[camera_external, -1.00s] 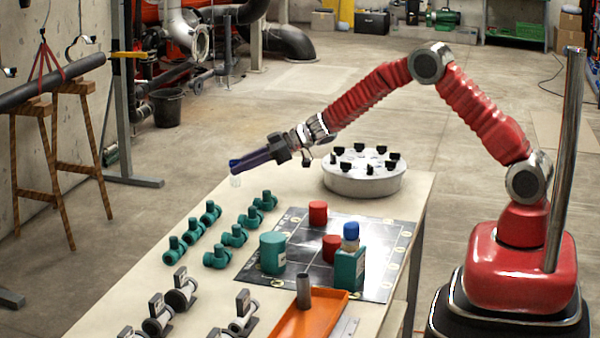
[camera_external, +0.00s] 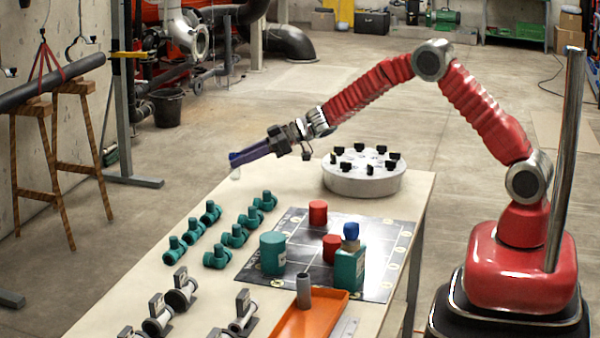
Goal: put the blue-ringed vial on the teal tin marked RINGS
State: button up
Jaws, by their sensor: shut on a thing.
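My gripper (camera_external: 240,158) is shut on a small clear vial (camera_external: 236,173) with blue at its top. It holds the vial upright or nearly so, above the far left edge of the table; the vial is partly hidden by the fingers. A round teal tin (camera_external: 272,253) with a pale label stands on the left of the dark mat, to the right of and nearer than the gripper. A boxy teal container (camera_external: 350,270) with a pale label stands at the mat's front right, with a blue-topped piece (camera_external: 351,231) on it. I cannot read either label.
Two red cylinders (camera_external: 318,212) stand on the dark mat (camera_external: 375,232). A round white holder (camera_external: 362,185) with black-topped pieces stands behind. Several teal pipe fittings (camera_external: 235,236) lie left of the mat. An orange tray (camera_external: 300,322) and grey clamped fittings (camera_external: 181,290) are in front.

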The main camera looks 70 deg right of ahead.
jog(key=s+a+r+n+y, duration=0.1)
jog(key=a+r, duration=0.4)
jog(key=a, duration=0.3)
notch_tip(320, 180, up, 5)
jog(key=n+g+y, duration=0.5)
jog(key=n+g, duration=0.1)
send_over(278, 234)
jog(key=shift+f, duration=0.1)
jog(key=shift+d+f, duration=0.1)
notch_tip(278, 234, down, 6)
jog(key=shift+f, duration=0.1)
jog(key=shift+f, duration=1.8)
